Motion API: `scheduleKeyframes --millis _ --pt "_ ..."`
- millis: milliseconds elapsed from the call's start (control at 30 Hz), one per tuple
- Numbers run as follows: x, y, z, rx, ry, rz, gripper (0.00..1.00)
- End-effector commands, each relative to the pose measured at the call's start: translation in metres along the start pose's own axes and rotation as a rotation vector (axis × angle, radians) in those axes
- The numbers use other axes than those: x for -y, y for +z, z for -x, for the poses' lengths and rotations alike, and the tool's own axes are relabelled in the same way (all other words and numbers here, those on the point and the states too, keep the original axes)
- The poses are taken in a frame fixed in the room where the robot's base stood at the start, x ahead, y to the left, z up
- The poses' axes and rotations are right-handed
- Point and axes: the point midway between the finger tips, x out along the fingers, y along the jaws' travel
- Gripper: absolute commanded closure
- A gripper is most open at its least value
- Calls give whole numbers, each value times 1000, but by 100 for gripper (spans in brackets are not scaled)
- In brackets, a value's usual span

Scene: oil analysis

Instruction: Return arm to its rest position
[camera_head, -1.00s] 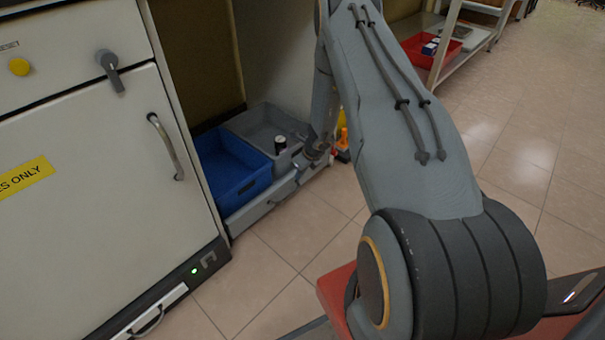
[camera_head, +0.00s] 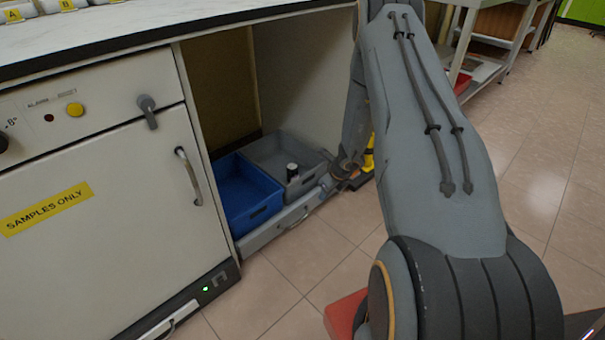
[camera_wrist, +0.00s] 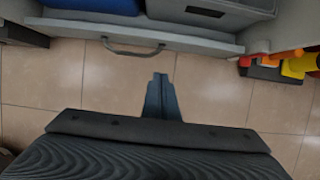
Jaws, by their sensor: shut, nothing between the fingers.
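My arm reaches down and forward through the right half of the head view, bent at its elbow. My gripper (camera_wrist: 160,78) shows in the wrist view with its fingers together and nothing between them. It is over the tiled floor, in front of the drawer handle (camera_wrist: 133,48) and apart from it in the picture. In the head view the fingertips cannot be made out clearly; the wrist end is by the right end of the low drawer (camera_head: 275,229).
The drawer holds a blue bin (camera_head: 243,192) and a grey bin (camera_head: 265,153) with a small dark-and-white container (camera_head: 292,172). A white cabinet (camera_head: 110,215) stands left. Yellow and orange items (camera_wrist: 300,63) are on the right.

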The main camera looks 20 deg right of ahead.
Motion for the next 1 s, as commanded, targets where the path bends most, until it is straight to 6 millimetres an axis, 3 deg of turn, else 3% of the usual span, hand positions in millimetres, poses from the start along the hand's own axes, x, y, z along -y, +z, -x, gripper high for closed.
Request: scheduleKeyframes --millis 200,333,500,633,800,1000 --pt "-4 5 6 0 4 32 100" --pt "-21 24 32 2 19 196 100" --pt "-65 56 93 2 55 598 100" --pt "-103 69 140 -1 83 926 100" --pt "-151 72 201 -8 114 1351 100" --pt "-201 58 267 -29 146 1848 100"
